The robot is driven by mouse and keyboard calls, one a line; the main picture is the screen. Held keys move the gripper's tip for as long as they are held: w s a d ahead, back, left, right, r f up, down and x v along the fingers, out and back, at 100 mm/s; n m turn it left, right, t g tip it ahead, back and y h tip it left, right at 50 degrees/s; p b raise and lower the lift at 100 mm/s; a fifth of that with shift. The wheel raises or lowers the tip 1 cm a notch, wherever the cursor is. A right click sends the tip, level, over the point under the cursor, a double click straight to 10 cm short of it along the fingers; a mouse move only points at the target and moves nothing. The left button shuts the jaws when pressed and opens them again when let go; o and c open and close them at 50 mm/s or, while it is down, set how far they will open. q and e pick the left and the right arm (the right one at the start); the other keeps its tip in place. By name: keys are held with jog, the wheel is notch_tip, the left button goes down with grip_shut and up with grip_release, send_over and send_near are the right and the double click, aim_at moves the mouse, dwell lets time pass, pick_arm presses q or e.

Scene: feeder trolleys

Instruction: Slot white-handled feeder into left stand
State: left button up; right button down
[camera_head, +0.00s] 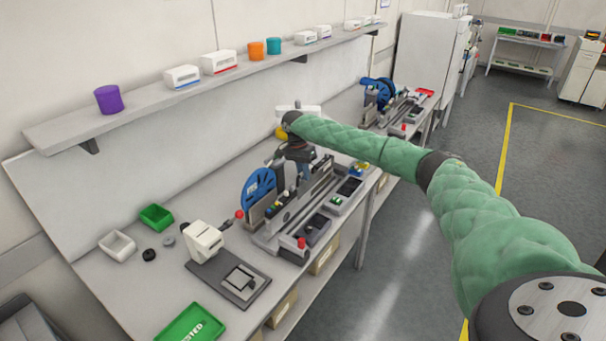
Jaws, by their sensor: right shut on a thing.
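My right gripper (300,168) hangs over the near feeder stand (268,241) on the bench, at the end of my green-sleeved arm. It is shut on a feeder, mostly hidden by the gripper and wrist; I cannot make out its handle. A blue reel (258,189) stands upright at the stand's left side, close to the gripper. I cannot tell whether the held feeder touches the stand. A second stand with a blue reel (378,92) is farther back along the bench. My left gripper is not in view.
A white press-like device (203,241) stands left of the near stand. A green bin (157,216), a white bin (117,244) and a green tray (192,325) are on the bench. A shelf (140,106) with cups and boxes runs above. Open floor lies right.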

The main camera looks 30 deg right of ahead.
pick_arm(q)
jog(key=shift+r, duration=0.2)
pick_arm(e)
jog(key=shift+w+d+r, duration=0.1)
jog(key=shift+w+d, duration=0.15)
jog(key=shift+d, duration=0.2)
jog(key=shift+w+d, duration=0.2)
jog(key=shift+d, duration=0.25)
